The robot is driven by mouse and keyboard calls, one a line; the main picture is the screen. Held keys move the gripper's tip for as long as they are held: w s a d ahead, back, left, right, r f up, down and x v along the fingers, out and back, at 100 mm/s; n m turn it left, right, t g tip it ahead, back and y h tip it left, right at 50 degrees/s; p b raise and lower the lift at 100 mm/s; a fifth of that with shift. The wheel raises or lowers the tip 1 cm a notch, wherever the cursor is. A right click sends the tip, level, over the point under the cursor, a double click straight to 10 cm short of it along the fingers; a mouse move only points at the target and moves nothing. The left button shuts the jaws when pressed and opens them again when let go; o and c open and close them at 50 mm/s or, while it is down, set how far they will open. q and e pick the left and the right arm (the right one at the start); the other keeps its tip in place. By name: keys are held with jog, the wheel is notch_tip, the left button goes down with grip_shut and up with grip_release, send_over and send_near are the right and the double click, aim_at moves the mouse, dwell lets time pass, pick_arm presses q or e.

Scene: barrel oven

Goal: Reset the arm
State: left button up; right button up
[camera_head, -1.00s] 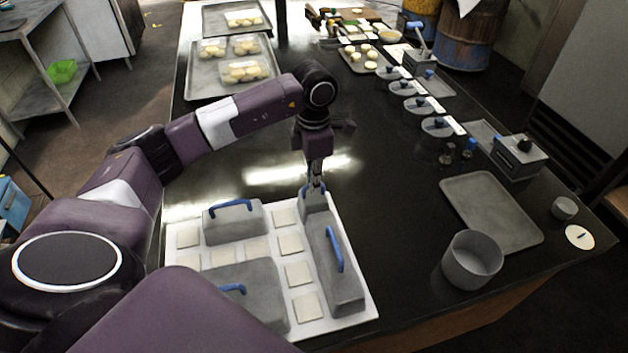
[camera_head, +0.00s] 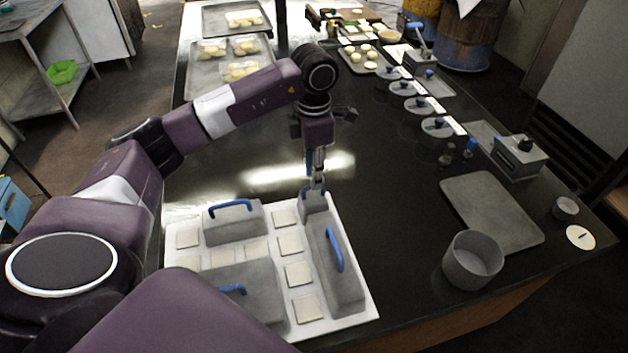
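My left arm comes in from the left, bends at the elbow and points its wrist straight down over the back right corner of the white board. My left gripper (camera_head: 317,184) is just above the small grey block (camera_head: 314,204) with a blue handle. The fingers look narrow and close together, but whether they are open or shut is too small to tell. The block stands on the white board (camera_head: 352,314). My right gripper is not in view.
The board also holds a long grey block (camera_head: 338,275), other blue-handled blocks and several pale squares. To the right are a grey tray (camera_head: 490,212), a grey pot (camera_head: 472,262) and lidded containers. Dark counter between is clear. Dough trays (camera_head: 205,85) stand at the back.

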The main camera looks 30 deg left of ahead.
pick_arm(q)
notch_tip(320, 180, up, 9)
jog(key=shift+f, duration=0.2)
